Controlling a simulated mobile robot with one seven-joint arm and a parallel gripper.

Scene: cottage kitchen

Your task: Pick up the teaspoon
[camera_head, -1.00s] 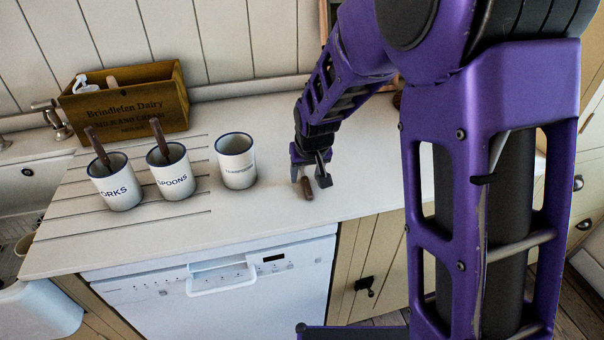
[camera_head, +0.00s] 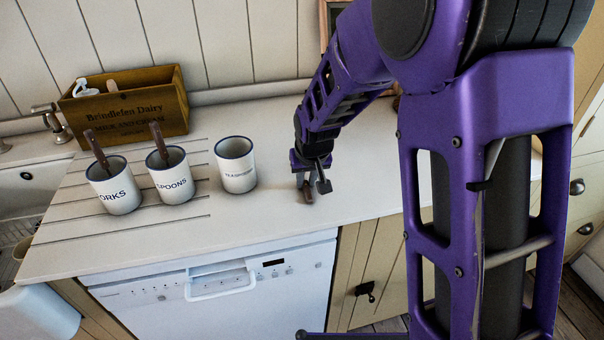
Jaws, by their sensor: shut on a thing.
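The teaspoon (camera_head: 308,196) shows only as a short brown handle end at my gripper (camera_head: 311,188), over the white counter right of the cups. My gripper points down and is shut on the teaspoon. The rest of the teaspoon is hidden by the gripper or too small to make out. I cannot tell whether it still touches the counter.
White cups stand on the counter: the forks cup (camera_head: 119,192) and the spoons cup (camera_head: 172,184) each hold a brown handle. The teaspoons cup (camera_head: 238,172) looks empty. A wooden crate (camera_head: 137,112) stands behind. A dishwasher (camera_head: 215,295) is below the counter edge.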

